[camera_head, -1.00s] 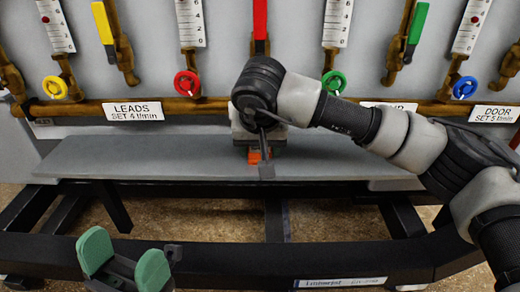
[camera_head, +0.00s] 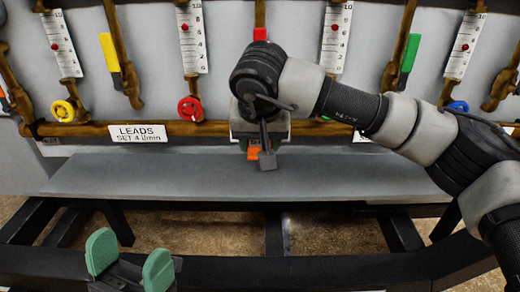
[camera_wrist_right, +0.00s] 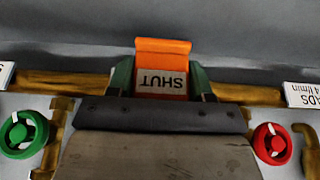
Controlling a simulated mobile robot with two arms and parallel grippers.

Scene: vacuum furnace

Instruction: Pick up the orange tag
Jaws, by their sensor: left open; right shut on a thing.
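The orange tag (camera_head: 254,151) shows below my right gripper (camera_head: 262,150) in the head view, partly hidden by the gripper and wrist. In the right wrist view the tag (camera_wrist_right: 163,60) carries a white label reading SHUT, which appears upside down. The green fingers of my right gripper (camera_wrist_right: 161,82) are on both sides of the tag, shut on it. In the head view the tag is above the grey shelf, in front of the brown pipe. My left gripper (camera_head: 130,264) is open and empty at the lower left, with its green finger pads apart.
The grey shelf (camera_head: 130,178) is bare. Behind it runs the brown pipe with a LEADS label (camera_head: 138,133), a yellow knob (camera_head: 63,110), a red knob (camera_head: 191,109), upright scales, and a yellow and a green lever (camera_head: 410,53). A dark frame stands below the shelf.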

